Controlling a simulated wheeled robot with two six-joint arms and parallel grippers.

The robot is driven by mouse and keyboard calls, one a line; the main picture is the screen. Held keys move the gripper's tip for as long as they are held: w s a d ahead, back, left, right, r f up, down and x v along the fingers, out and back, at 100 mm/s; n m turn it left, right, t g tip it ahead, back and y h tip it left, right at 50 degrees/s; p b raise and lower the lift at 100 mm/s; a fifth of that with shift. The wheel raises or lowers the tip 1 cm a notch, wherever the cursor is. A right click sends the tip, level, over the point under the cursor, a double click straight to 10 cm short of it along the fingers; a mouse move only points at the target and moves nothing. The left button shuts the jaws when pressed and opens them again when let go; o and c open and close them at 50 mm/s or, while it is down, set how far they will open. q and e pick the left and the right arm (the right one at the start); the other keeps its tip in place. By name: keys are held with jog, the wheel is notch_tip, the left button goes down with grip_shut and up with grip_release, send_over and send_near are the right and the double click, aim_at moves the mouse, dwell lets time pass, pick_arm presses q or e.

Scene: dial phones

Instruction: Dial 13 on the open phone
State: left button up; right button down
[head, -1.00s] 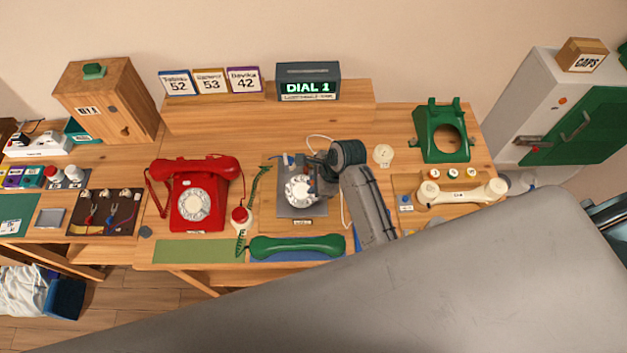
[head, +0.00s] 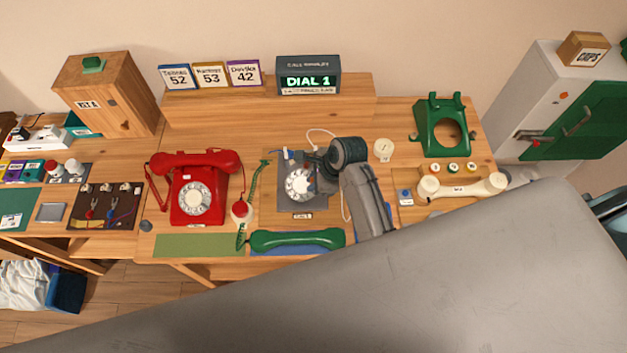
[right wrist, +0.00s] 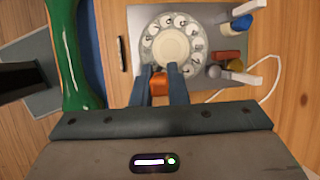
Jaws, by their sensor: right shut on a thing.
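The open phone's grey base plate (head: 280,202) lies flat on the desk with a white rotary dial (head: 298,185) and exposed small parts. The dial also shows in the right wrist view (right wrist: 172,42). My right gripper (head: 316,176) is over the dial's right side in the head view. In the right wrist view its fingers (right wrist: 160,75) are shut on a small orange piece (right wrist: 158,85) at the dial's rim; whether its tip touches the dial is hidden. The display (head: 308,80) reads "DIAL 1". My left gripper is not in view.
A red phone (head: 197,200) stands to the left. A green handset (head: 297,240) lies in front of the plate. A green phone body (head: 440,128) and a cream handset (head: 462,190) are to the right. A white cable loops beside the plate.

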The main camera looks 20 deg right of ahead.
jog(key=shift+r, duration=0.1)
dwell(0.3)
notch_tip(320, 180, up, 6)
jog(key=s, duration=0.3)
jog(key=shift+a+r, duration=0.2)
jog(key=shift+a, duration=0.2)
jog(key=shift+f, duration=0.1)
